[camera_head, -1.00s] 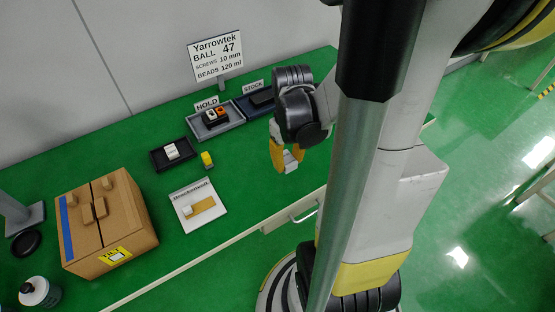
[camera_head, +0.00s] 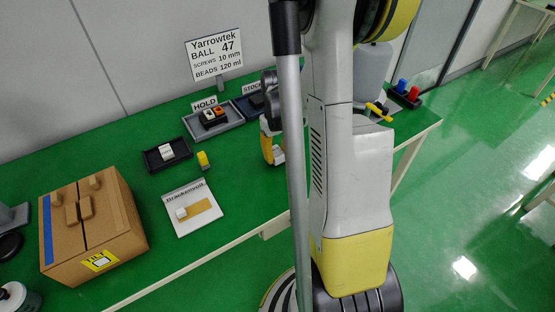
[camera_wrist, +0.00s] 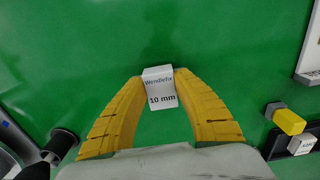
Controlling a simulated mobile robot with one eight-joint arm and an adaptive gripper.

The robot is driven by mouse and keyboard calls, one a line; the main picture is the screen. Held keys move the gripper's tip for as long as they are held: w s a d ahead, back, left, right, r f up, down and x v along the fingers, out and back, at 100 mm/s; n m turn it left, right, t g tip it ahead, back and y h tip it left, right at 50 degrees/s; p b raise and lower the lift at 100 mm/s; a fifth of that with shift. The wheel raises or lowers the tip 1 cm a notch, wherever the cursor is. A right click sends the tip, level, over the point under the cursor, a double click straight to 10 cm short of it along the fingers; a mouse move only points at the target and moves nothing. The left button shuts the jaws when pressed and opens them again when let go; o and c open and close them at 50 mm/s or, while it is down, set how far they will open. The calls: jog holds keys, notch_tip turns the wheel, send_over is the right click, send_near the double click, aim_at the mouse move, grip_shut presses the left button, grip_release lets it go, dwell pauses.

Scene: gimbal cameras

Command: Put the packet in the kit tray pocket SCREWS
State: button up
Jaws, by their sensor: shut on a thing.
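A small white packet (camera_wrist: 160,88) printed "Wendlefix 10 mm" sits between the yellow fingertips of my gripper (camera_wrist: 160,80) in the wrist view. The gripper is shut on it, above bare green surface. In the head view my gripper (camera_head: 272,150) is partly hidden behind my arm, over the right part of the green bench, with the white packet (camera_head: 280,157) at its tips. I cannot make out a kit tray pocket labelled SCREWS in either view.
A sign (camera_head: 215,58) reads "Yarrowtek BALL 47, SCREWS 10 mm, BEADS 120 ml". A HOLD tray (camera_head: 232,122), a black tray (camera_head: 152,163), a yellow item (camera_head: 203,160), a white card (camera_head: 183,228) and a cardboard box (camera_head: 95,225) stand left. Red and blue items (camera_head: 408,92) stand right.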

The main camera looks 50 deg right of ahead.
jog(key=shift+f, duration=0.45)
jog(key=shift+f, duration=0.1)
jog(key=shift+f, duration=0.15)
jog(key=o, duration=1.1)
